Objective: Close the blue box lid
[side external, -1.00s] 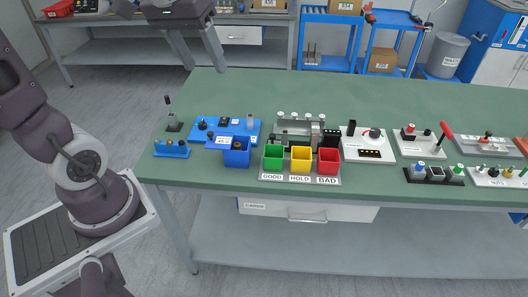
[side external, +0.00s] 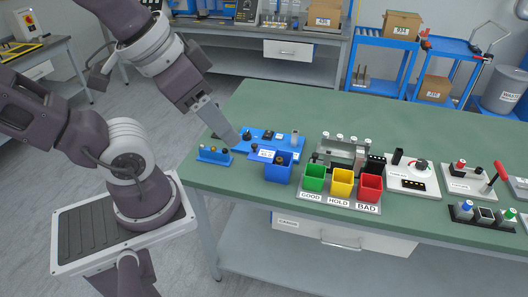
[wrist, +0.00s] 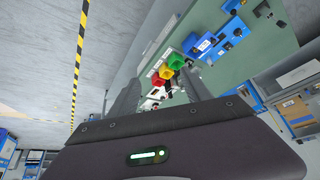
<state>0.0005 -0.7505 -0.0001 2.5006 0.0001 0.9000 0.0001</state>
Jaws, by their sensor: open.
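The blue box (side external: 277,172) stands near the front edge of the green bench, left of the green bin. Its top is open and a small dark and brown thing shows inside. A blue piece with a white label (side external: 264,155) adjoins its back left; I cannot tell whether this is the lid. In the wrist view the blue box (wrist: 190,42) is beyond the fingers, near the top. My gripper (side external: 232,138) is above the bench's left part, behind and left of the box, apart from it. In the wrist view my gripper (wrist: 160,88) has its fingers apart, with nothing held.
Green (side external: 314,178), yellow (side external: 341,183) and red (side external: 369,188) bins stand in a row right of the box. A blue fixture board (side external: 285,141) lies behind it, and a small blue stand (side external: 214,155) to its left. The bench's back strip (side external: 330,108) is clear.

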